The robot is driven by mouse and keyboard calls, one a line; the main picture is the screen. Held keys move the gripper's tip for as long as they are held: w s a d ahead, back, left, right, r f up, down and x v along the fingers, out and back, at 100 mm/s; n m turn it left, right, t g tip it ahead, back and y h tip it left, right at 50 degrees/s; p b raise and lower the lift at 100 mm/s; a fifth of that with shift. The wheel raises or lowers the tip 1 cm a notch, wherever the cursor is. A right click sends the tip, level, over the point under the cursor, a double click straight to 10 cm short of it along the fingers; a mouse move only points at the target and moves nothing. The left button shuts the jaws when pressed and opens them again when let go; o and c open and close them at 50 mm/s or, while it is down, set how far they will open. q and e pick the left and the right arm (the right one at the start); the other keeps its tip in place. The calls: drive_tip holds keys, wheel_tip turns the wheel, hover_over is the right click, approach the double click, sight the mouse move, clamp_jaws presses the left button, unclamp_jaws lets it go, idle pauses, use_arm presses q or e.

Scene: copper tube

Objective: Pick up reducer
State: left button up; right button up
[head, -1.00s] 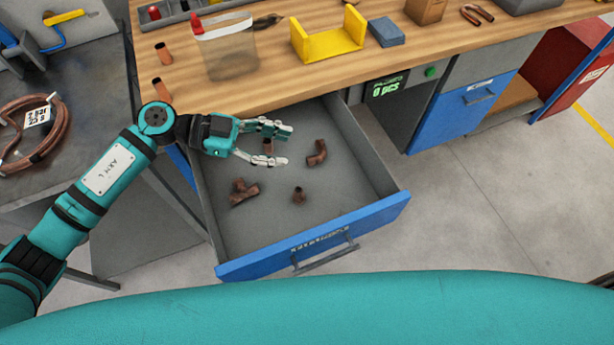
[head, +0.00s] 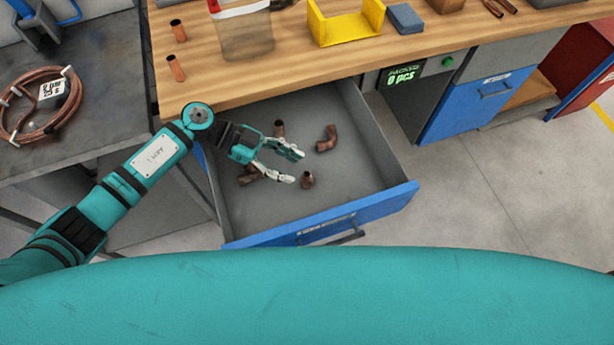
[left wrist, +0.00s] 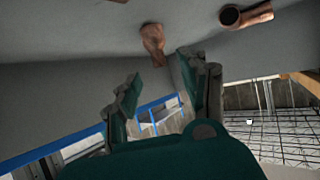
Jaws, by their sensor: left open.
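Several copper fittings lie in the open drawer. A small short fitting (head: 307,180), which looks like the reducer, lies near the drawer's middle; I cannot be sure of its type. Another short fitting (head: 279,128) lies farther back, and a bent elbow (head: 326,138) lies to its right. A further fitting (head: 249,178) is partly hidden behind my left gripper. My left gripper (head: 295,167) is open and empty, its fingertips just left of the small short fitting. In the left wrist view, a tapered copper piece (left wrist: 152,42) shows beyond the open fingers. My right gripper is not in view.
The drawer's blue front (head: 330,222) and grey side walls surround the fittings. The wooden bench top (head: 290,72) overhangs the back of the drawer. Two copper pieces stand on its left end. A coil of copper tube (head: 35,105) lies on the grey table at left.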

sight(305, 174)
use_arm(q)
drive_tip(key=x, duration=0.4)
drive_tip(key=shift+d, duration=0.15)
clamp_jaws()
